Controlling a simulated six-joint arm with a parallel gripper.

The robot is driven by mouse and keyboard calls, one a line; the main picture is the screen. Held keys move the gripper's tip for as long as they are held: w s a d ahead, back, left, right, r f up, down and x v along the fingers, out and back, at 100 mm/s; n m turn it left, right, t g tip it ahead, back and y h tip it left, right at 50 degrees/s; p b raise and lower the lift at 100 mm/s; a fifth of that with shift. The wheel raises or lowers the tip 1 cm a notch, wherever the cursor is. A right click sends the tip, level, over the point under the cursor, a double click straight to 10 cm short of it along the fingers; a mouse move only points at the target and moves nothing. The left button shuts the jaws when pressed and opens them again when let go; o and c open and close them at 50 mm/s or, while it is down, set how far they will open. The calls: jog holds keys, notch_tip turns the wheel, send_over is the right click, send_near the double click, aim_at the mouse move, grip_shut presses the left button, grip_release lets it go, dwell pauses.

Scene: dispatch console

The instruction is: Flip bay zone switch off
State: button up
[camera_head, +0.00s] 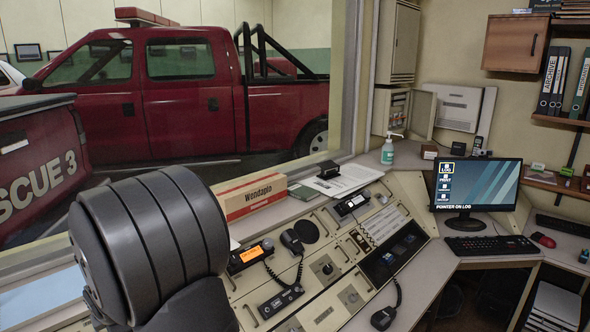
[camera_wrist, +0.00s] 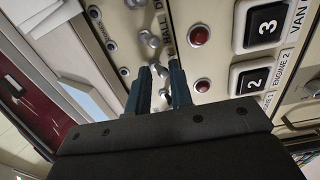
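In the wrist view, my gripper (camera_wrist: 161,74) points at a console panel with small metal toggle switches. Its two dark blue-grey fingers stand apart. A small metal toggle (camera_wrist: 161,71) shows between and just beyond the fingertips; I cannot tell whether they touch it. Another toggle (camera_wrist: 150,43) sits farther up the panel, beside a label reading "HALL". No label reading "bay" is legible, so I cannot tell which switch is the bay zone one. In the head view, my dark arm (camera_head: 150,240) covers the console's near left part, and my gripper is hidden.
Red indicators (camera_wrist: 200,35) and large numbered buttons (camera_wrist: 262,24) lie right of the toggles. In the head view, a cardboard box (camera_head: 250,194), radio with orange display (camera_head: 250,255) and corded handset (camera_head: 292,243) stand on the console right of my arm. A monitor (camera_head: 475,185) stands farther right.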

jog(key=shift+r, duration=0.1)
jog(key=shift+v, duration=2.95)
jog(key=shift+x, duration=3.05)
